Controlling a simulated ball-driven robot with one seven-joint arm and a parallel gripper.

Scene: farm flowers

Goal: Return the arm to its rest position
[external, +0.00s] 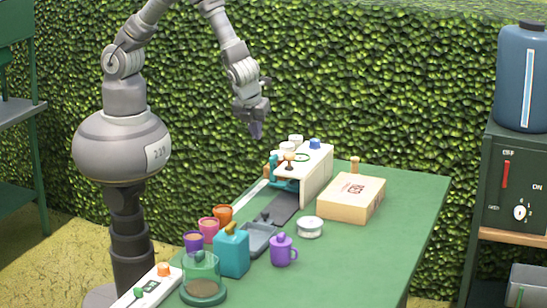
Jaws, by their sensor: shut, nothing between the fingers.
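My gripper (257,130) is in the air above the back left edge of the green table (385,262), pointing down. Its fingers are shut and hold nothing. My arm bends up from its grey body at the left, leaves the top of the picture and comes down again. The gripper is apart from everything on the table. The upper part of the arm is out of view.
Below and right of the gripper stands a white machine (303,170). Near it are a wooden box (352,199), a purple cup (284,250), a teal container (232,252) and several small pots. A leafy hedge (370,80) stands behind. The table's right side is clear.

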